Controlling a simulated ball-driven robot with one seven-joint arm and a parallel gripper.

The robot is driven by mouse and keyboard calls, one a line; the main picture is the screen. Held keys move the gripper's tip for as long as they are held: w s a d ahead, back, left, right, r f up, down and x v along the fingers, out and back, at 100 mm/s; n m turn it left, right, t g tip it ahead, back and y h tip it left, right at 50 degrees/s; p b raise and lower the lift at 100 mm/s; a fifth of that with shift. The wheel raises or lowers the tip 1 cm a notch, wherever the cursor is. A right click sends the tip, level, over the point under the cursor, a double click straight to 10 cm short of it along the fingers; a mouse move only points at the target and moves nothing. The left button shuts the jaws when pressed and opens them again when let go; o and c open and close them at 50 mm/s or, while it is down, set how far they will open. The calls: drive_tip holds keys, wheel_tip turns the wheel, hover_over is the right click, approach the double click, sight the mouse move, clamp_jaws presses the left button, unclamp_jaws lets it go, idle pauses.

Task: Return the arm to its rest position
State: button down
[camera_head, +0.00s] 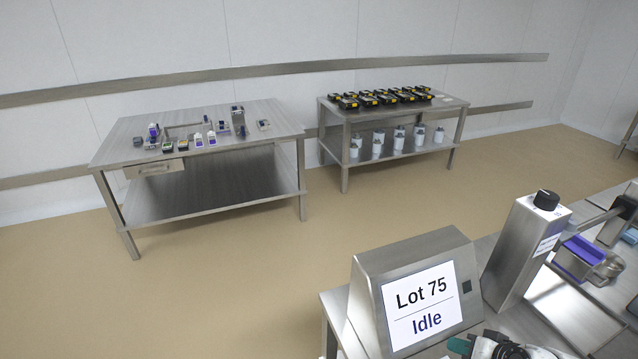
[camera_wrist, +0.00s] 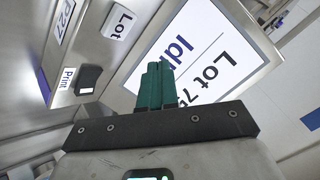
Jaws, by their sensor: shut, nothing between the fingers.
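My gripper (camera_wrist: 157,86) shows in the wrist view with its two green fingers together and nothing between them. In the head view, my gripper (camera_head: 461,346) is at the bottom edge, just in front of the steel display box (camera_head: 365,280), and partly cut off. The screen (camera_head: 422,304) reads "Lot 75" and "Idle". In the wrist view the screen (camera_wrist: 248,42) appears tilted behind the fingers. I cannot tell the exact gap between fingers and box.
Across the room are a steel table (camera_head: 235,140) with small items and another table (camera_head: 345,113) with black-yellow units. Open tan floor (camera_head: 230,290) lies between.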

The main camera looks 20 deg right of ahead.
drive_tip(key=s+a+f+n+g, duration=0.35)
drive_tip(key=s+a, duration=0.25)
drive_tip(key=a, duration=0.4)
drive_tip(key=s+a+n+g, duration=0.1)
drive_tip(key=s+g, duration=0.1)
drive_tip(key=s, duration=0.4)
drive_tip(key=s+a+n+g+h, duration=0.1)
drive_tip(key=s+a+n+g, duration=0.1)
drive_tip(key=s, duration=0.5)
drive_tip(key=shift+a+r+g, duration=0.2)
drive_tip(key=shift+g, duration=0.15)
